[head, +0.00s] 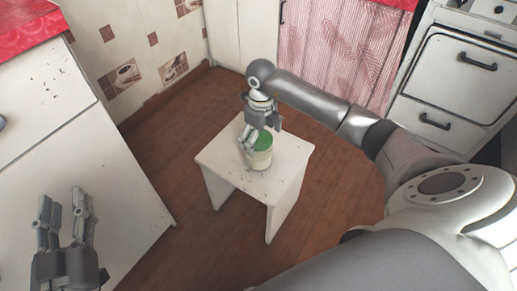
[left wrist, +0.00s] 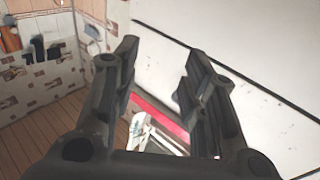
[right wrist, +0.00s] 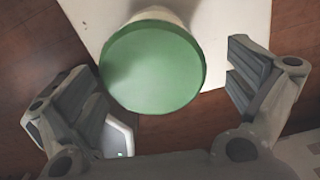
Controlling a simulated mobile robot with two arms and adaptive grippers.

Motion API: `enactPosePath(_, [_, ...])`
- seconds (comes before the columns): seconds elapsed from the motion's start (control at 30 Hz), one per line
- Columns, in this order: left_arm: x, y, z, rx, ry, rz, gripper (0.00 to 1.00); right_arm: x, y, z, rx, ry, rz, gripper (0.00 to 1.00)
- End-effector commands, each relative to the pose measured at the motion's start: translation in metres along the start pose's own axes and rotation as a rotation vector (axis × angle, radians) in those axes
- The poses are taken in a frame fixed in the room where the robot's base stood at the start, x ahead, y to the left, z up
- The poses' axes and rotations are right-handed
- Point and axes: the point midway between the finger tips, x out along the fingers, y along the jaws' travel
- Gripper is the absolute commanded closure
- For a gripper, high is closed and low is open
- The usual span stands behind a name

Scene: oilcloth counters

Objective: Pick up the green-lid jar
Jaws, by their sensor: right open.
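The green-lid jar (head: 259,153) stands upright on a small white stool in the head view. Its body is pale and its lid is green. In the right wrist view the jar's round lid (right wrist: 152,66) shows large, between and just beyond the open fingers. My right gripper (head: 256,137) is open, pointing down at the jar, with its fingers close to the lid; it also shows in the right wrist view (right wrist: 165,98). I cannot tell if a finger touches the jar. My left gripper (head: 65,215) is open and empty at the lower left, away from the jar; it also shows in the left wrist view (left wrist: 158,75).
The white stool (head: 223,162) stands on a brown wooden floor (head: 150,133) with free room around it. A white cabinet (head: 95,165) is at the left, near my left gripper. A white stove (head: 455,75) and a red-patterned curtain (head: 345,45) are at the back.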

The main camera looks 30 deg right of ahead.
Motion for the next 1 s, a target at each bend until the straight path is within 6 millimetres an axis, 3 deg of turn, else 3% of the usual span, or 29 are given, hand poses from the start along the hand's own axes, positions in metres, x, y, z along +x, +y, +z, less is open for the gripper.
enactPosePath(0.17, [0.001, 0.002, -0.009, -0.002, 0.056, 0.003, 0.60, 0.007, 0.001, 0.001, 0.000, 0.000, 0.001, 0.00])
enactPosePath(0.7, [-0.018, 0.011, -0.084, -0.017, 0.486, 0.025, 0.60, 0.050, 0.005, 0.005, 0.000, 0.001, 0.002, 0.00])
enactPosePath(1.0, [-0.022, 0.011, -0.092, -0.019, 0.528, 0.026, 0.60, 0.053, 0.005, 0.005, -0.001, 0.000, 0.001, 0.00])
